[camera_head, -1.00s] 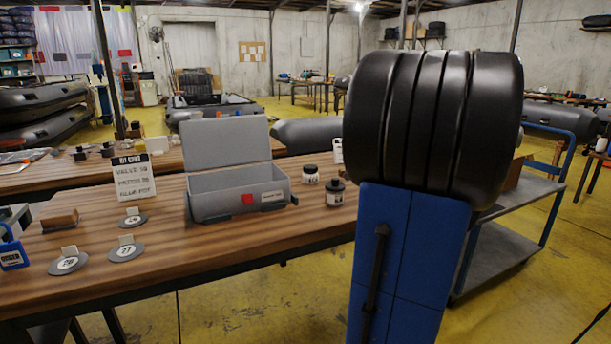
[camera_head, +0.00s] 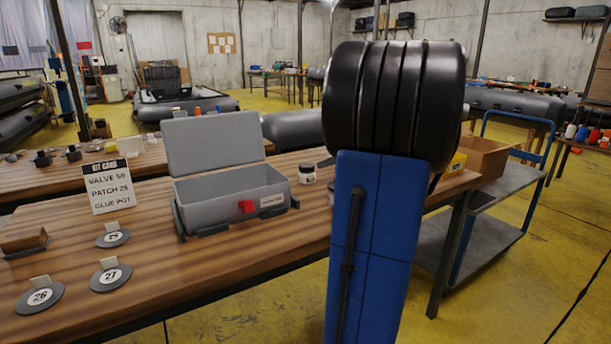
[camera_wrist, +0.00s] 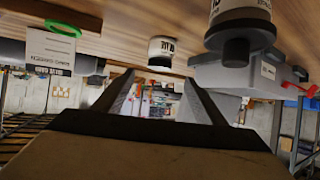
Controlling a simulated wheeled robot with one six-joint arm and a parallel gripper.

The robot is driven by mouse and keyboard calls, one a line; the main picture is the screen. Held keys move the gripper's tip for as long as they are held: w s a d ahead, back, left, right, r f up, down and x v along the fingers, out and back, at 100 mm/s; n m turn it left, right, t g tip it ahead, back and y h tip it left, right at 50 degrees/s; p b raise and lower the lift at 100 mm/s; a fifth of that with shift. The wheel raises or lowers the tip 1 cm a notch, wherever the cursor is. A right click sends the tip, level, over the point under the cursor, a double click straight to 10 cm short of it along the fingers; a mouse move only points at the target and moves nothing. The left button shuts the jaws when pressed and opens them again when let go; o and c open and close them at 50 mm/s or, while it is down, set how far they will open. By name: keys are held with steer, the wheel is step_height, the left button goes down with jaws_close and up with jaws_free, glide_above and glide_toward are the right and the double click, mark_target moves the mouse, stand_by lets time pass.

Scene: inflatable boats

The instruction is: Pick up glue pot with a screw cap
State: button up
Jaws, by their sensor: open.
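Two small pots stand on the wooden bench to the right of the grey box. One pot (camera_head: 307,174) has a white label and a flat black lid; it also shows in the wrist view (camera_wrist: 160,51). The other pot (camera_head: 331,192) has a dark cap and is mostly hidden behind my arm; in the wrist view it is the nearer, larger one (camera_wrist: 240,32), cut off by the top edge. I cannot tell which is the glue pot. My gripper (camera_wrist: 165,82) is open and empty, apart from both pots. The wrist picture appears upside down.
The open grey box (camera_head: 228,204) with a red mark stands in a holder. A kit card (camera_head: 108,187) and several numbered discs, one marked 27 (camera_head: 111,277), lie to its left. A blue-framed trolley (camera_head: 500,195) with a cardboard box (camera_head: 484,158) stands right of the bench.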

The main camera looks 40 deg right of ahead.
mark_target(310, 166)
steer(key=x, duration=1.2)
steer(key=shift+w+r, duration=0.15)
steer(key=c, duration=1.2)
